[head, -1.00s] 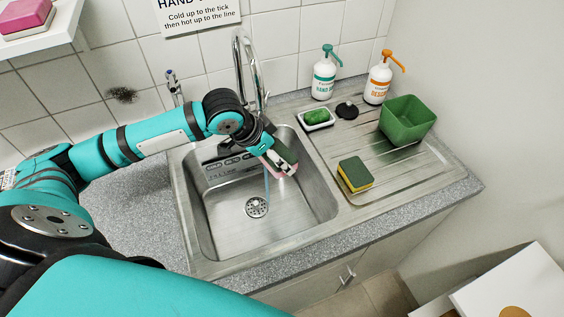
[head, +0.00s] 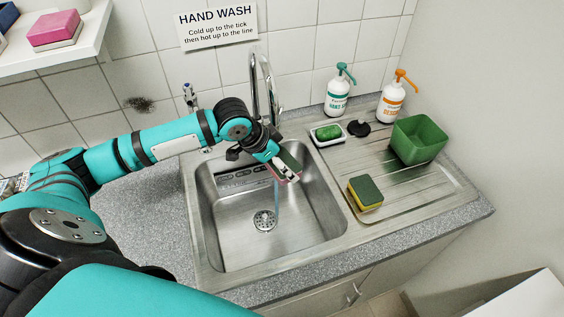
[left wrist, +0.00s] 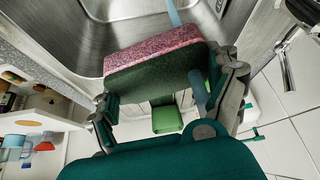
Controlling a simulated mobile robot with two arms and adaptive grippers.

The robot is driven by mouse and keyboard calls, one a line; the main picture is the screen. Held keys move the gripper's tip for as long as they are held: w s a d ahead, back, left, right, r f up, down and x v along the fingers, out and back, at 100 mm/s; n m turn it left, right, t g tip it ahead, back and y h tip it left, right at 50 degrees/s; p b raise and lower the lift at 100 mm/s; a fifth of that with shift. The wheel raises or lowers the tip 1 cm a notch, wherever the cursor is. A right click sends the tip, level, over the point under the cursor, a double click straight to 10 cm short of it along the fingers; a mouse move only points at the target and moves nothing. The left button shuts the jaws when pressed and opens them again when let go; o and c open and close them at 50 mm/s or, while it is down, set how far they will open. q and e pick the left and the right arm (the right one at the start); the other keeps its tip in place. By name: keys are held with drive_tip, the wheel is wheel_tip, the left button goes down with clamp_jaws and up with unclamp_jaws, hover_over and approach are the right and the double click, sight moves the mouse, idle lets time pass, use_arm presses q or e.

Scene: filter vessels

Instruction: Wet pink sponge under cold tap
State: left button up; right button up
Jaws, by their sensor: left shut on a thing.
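My left gripper (head: 283,167) is shut on the pink sponge, over the sink basin (head: 230,240). In the left wrist view the sponge (left wrist: 155,52) shows its pink layer and a dark green side between the fingers (left wrist: 168,92). A thin bluish water stream (head: 277,198) falls below the gripper towards the drain (head: 264,220). In the left wrist view, blue stream pieces show on both sides of the sponge. The chrome spout (head: 254,85) arches behind the gripper. A small tap with a blue mark (head: 189,95) stands left of it. My right gripper is out of view.
A yellow-green sponge (head: 366,193) and a green tub (head: 418,140) stand on the drainer, with a green soap in a dish (head: 327,133) and two pump bottles behind. A shelf (head: 60,57) holds another pink block (head: 54,30). The basin floor is clear.

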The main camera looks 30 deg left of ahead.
use_arm(q)
drive_tip(key=shift+s+d+r+p, duration=0.1)
drive_tip(key=shift+s+d+p, duration=0.6)
drive_tip(key=shift+d, duration=0.3)
drive_tip(key=shift+s+d+p, duration=0.7)
drive_tip(key=shift+s+d, duration=0.1)
drive_tip(key=shift+d, duration=0.35)
drive_tip(key=shift+s+d+p, duration=0.65)
drive_tip(key=shift+s+d, duration=0.15)
drive_tip(key=shift+d, duration=0.35)
drive_tip(key=s+d+r+p, duration=0.2)
drive_tip(key=d+r+p, duration=0.1)
drive_tip(key=d+p, duration=0.1)
drive_tip(key=shift+s+r+p, duration=0.4)
drive_tip(key=shift+p, duration=0.35)
